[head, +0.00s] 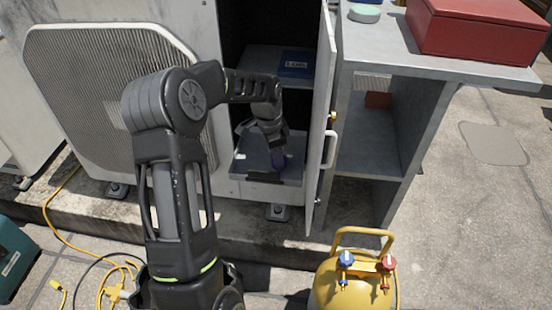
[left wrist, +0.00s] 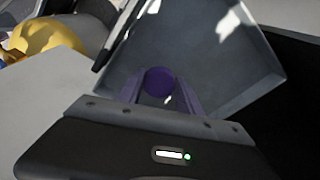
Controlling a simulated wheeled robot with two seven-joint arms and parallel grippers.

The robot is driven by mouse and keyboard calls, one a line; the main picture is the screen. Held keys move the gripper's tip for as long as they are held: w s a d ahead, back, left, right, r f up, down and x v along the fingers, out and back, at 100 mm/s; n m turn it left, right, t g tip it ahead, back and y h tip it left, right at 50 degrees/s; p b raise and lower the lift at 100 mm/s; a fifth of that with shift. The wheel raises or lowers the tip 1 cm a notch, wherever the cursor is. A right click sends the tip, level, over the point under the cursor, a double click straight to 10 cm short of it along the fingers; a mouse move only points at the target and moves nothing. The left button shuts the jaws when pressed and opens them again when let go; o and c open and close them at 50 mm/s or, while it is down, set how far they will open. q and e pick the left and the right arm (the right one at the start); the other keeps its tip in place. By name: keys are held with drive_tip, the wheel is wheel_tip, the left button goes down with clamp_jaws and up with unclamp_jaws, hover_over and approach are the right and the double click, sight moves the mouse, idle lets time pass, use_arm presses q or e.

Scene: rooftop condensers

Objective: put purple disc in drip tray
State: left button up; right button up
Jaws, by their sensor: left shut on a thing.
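The purple disc (left wrist: 158,82) is between the fingertips of my left gripper (left wrist: 161,92), which is shut on it. In the head view my left gripper (head: 276,158) reaches into the open condenser cabinet, over the drip tray (head: 292,172). The disc shows there as a small purple patch (head: 280,160). The grey tray (left wrist: 215,70) also lies beyond the disc in the left wrist view. I cannot tell whether the disc touches the tray floor. My right gripper is in neither view.
The cabinet door (head: 322,120) stands open just right of the tray. A blue box (head: 296,65) sits on the shelf above. A yellow tank (head: 352,285) stands in front.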

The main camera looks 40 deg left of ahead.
sight(271, 167)
use_arm(q)
drive_tip(key=o, duration=1.3)
drive_tip(key=shift+f, duration=0.1)
drive_tip(key=shift+o, duration=0.2)
wheel_tip(271, 167, up, 12)
drive_tip(key=s+p, duration=0.1)
drive_tip(key=p, duration=0.2)
drive_tip(key=shift+a, duration=0.4)
drive_tip(key=shift+s, duration=0.1)
